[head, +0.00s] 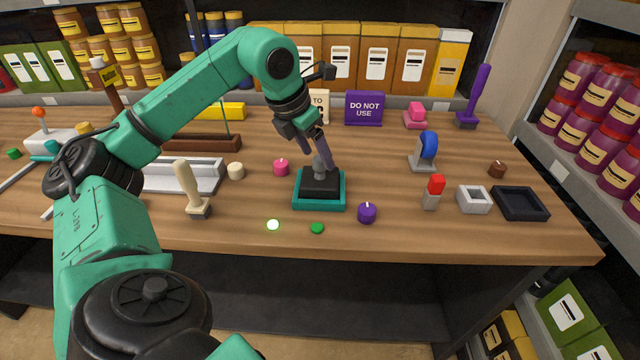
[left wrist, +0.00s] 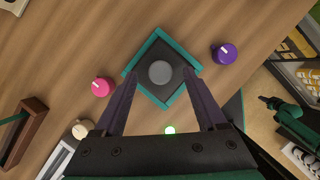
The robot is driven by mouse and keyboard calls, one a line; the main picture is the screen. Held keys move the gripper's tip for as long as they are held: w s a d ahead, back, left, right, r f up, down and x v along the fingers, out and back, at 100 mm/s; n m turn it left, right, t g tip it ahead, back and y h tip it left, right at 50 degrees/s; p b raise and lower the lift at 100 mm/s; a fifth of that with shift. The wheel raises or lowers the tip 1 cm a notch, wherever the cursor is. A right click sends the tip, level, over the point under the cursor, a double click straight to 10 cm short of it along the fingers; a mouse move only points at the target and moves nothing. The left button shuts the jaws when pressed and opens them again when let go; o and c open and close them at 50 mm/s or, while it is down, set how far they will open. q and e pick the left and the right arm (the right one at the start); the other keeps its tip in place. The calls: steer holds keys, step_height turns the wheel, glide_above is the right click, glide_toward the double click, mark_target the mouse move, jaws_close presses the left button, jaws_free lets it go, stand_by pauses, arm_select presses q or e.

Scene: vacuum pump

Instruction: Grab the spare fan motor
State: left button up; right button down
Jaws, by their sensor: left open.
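A grey cylinder, which looks like the spare fan motor (head: 320,171), stands upright on a black block in a square teal-edged base (head: 320,204). In the left wrist view the round grey top (left wrist: 160,72) sits in the middle of the black block inside the teal rim (left wrist: 143,52). My left gripper (head: 321,160) is open and points down close above the grey cylinder. In the left wrist view its two fingers (left wrist: 161,80) lie on either side of the cylinder, with clear gaps. Whether the fingertips reach down beside it is hard to tell.
A pink knob (head: 281,168) and a purple knob (head: 367,212) flank the base. A lit green button (head: 273,225) and a darker green one (head: 317,228) lie in front. A cream handle (head: 190,185) stands left. A purple DO NOT USE sign (head: 364,107) stands behind.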

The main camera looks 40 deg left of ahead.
mark_target(319, 158)
arm_select(q)
steer(key=x, duration=0.3)
jaws_close()
steer(key=shift+r, duration=0.15)
stand_by(1.1)
